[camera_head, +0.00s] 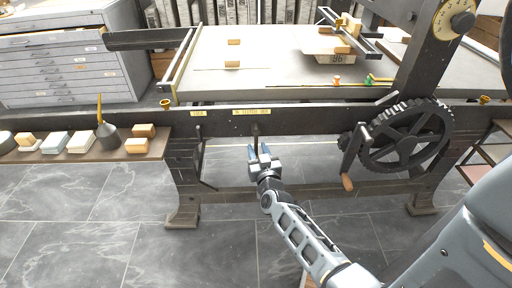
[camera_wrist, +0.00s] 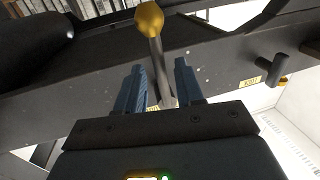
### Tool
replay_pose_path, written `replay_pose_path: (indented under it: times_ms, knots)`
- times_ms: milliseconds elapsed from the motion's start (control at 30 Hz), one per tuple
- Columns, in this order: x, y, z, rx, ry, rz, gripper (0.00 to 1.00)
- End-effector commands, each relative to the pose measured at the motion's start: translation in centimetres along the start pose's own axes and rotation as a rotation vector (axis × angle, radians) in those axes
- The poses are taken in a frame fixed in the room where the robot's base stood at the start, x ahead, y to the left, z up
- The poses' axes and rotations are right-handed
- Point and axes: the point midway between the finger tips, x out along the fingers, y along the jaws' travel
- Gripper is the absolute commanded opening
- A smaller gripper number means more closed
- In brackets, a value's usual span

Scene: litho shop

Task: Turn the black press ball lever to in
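The black press has a dark front beam (camera_head: 300,122) with a ball lever (camera_head: 255,130) hanging below a yellow label plate (camera_head: 251,112). In the wrist view the lever is a grey shaft (camera_wrist: 160,62) with a gold ball (camera_wrist: 149,19) at its end. My gripper (camera_head: 262,152) is at the lever, just in front of the beam. In the wrist view my gripper (camera_wrist: 160,82) has its two blue fingers apart, with the shaft between them. A gap shows on each side of the shaft. The lever's base is partly hidden by my gripper.
A second small lever (camera_head: 199,131) hangs left under its own yellow plate (camera_head: 197,113). A spoked gear wheel (camera_head: 404,136) and a crank with a wooden handle (camera_head: 347,182) stand right. A side shelf (camera_head: 84,155) holds blocks and a can. The floor in front is mostly clear.

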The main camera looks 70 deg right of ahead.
Motion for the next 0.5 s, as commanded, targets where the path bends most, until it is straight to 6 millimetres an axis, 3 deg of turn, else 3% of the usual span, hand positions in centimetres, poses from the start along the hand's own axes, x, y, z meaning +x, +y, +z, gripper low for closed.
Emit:
replay_pose_path:
  times_ms: [200, 500]
  knots:
    - [2.3, 0.0, 0.0, 0.000, 0.001, 0.000, 0.37]
    - [2.6, 0.0, 0.0, -0.001, 0.000, -0.001, 0.37]
